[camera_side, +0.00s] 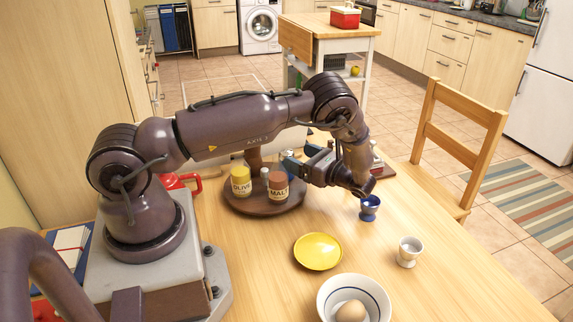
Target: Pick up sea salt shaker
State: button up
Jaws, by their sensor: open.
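A round dark wooden turntable (250,206) stands on the table and bears a yellow jar marked OLIVE (241,184) and a brown jar marked MALT (278,191). A small grey-topped shaker (265,174) shows between the two jars, mostly hidden. I cannot read a label on it, so I cannot tell whether it is the sea salt shaker. My gripper (293,166) is open, reaching leftward over the turntable's right side, just behind and beside the MALT jar. Its fingertips are partly hidden, and I see nothing clearly held between them.
A blue egg cup (369,208) stands under my wrist. A yellow saucer (318,252), a white egg cup (409,252) and a bowl (325,305) with an egg (350,311) are nearer the front. The table's right side is clear; a chair (456,150) stands beyond it.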

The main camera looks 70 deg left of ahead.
aim_at(293, 155)
jog(key=x, duration=0.5)
jog(key=shift+s, duration=0.1)
jog(key=c, duration=1.1)
